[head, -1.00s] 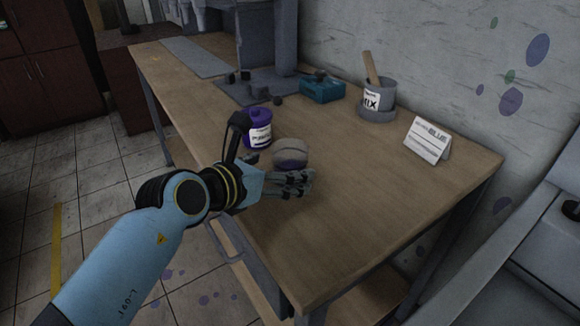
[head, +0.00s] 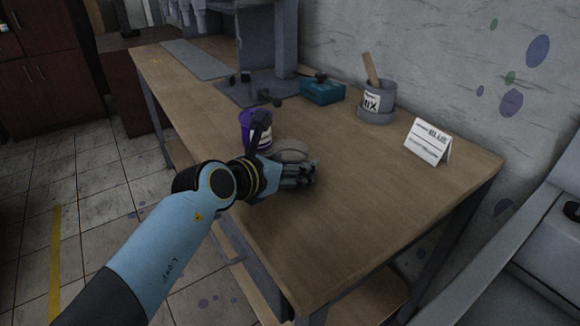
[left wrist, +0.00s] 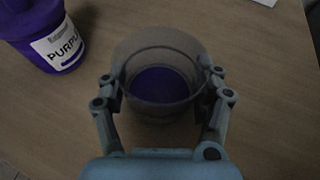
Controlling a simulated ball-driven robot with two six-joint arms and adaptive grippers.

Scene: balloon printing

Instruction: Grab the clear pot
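The clear pot (left wrist: 160,62) stands upright on the table in the left wrist view, with purple showing inside it. In the head view the clear pot (head: 292,149) is mostly hidden behind my left gripper (head: 300,174). In the left wrist view my left gripper (left wrist: 164,95) has its two fingers spread, one on each side of the pot. The fingertips are close to the pot's walls; I cannot tell whether they touch. My right gripper is in neither view.
A purple pot (left wrist: 48,40) labelled "PURPL" stands left of the clear pot. Farther back on the wooden table (head: 300,240) are a teal box (head: 322,91), a grey MIX pot (head: 375,104) with a stick, and a white card (head: 427,141). The table's front right is clear.

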